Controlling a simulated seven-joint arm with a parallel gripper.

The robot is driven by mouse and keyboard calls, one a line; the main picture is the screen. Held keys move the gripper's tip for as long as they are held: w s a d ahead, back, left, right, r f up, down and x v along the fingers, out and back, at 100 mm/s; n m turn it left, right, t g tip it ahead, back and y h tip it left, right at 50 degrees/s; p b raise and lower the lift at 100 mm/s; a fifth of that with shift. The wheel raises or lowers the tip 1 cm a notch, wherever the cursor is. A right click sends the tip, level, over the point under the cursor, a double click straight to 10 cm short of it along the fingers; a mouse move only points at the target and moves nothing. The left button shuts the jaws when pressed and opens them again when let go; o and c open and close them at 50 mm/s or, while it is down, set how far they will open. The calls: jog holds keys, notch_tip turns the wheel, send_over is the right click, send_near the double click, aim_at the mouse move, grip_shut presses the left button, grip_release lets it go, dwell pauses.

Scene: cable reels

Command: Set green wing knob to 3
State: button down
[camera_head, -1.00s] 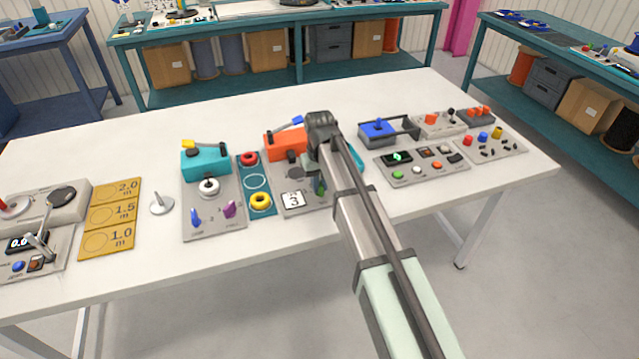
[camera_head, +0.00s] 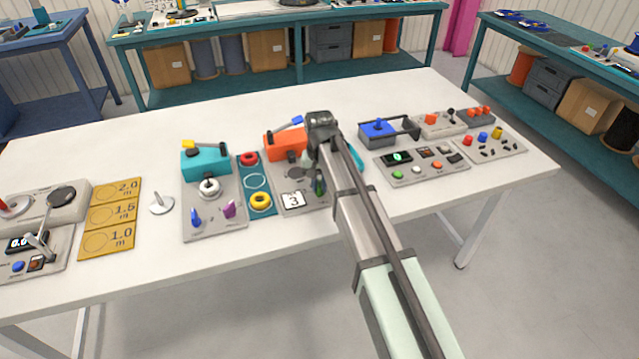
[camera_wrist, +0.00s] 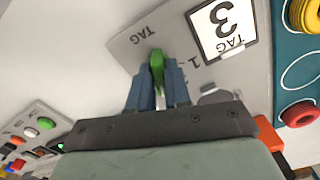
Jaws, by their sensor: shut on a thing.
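The green wing knob (camera_wrist: 156,60) stands on a grey panel (camera_wrist: 120,45). In the wrist view my gripper (camera_wrist: 157,88) has its two blue-grey fingers closed on either side of the knob's wing. In the head view a bit of the green knob (camera_head: 320,186) shows beside my arm, which hides most of my gripper there. A white card reading 3 (camera_head: 293,199) sits on the same panel, left of the knob. It also shows in the wrist view, upside down, by the word TAG. A printed 1 is near the knob; which mark its wing points at I cannot tell.
An orange block with a blue lever (camera_head: 284,145) stands behind the panel. A teal strip with red and yellow rings (camera_head: 259,200) lies to the left, beside a panel with blue and purple knobs (camera_head: 212,222). A button panel (camera_head: 423,165) lies to the right. The table's front is clear.

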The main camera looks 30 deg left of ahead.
aim_at(320, 184)
jog(key=c, duration=1.1)
grip_release()
jog(key=shift+r, duration=3.5)
